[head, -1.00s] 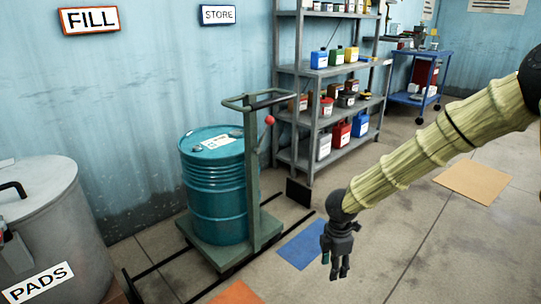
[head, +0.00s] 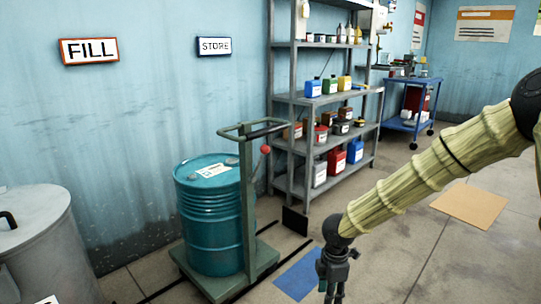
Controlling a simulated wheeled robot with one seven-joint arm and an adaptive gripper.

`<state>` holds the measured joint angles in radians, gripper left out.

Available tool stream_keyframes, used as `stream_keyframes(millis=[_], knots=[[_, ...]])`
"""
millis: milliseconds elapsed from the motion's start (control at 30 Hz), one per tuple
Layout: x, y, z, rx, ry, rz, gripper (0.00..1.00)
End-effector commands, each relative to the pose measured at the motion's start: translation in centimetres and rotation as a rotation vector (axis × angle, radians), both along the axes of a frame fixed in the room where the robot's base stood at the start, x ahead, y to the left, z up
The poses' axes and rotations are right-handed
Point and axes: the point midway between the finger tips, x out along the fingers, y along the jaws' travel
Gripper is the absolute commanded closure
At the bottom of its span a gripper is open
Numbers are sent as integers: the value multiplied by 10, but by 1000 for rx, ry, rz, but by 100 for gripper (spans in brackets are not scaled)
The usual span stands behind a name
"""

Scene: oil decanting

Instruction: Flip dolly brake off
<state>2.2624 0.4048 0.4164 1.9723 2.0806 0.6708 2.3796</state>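The dolly (head: 248,205) is a green frame with an upright post, a push handle on top and a low base. A teal drum (head: 211,225) stands upright on its base. A red knob (head: 266,149), which looks like the brake lever's end, sits at the right of the post just below the handle. My gripper (head: 334,290) hangs down at the bottom of the view, to the right of and in front of the dolly, well apart from the knob. Its fingers are small and partly cut by the frame edge; their opening is unclear.
A grey shelf (head: 325,98) with several containers stands behind the dolly. A grey bin (head: 40,235) is at the left. A blue cart (head: 418,105) is at the back right. Blue (head: 300,275) and tan (head: 470,203) floor patches lie on open concrete.

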Motion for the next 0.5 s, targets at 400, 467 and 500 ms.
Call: stream_keyframes(millis=[400,467,500], knots=[[-61,-46,-94,-215,86,904,100],[-74,-54,-110,-246,115,1109,100],[-83,-58,-120,-263,137,1247,100]])
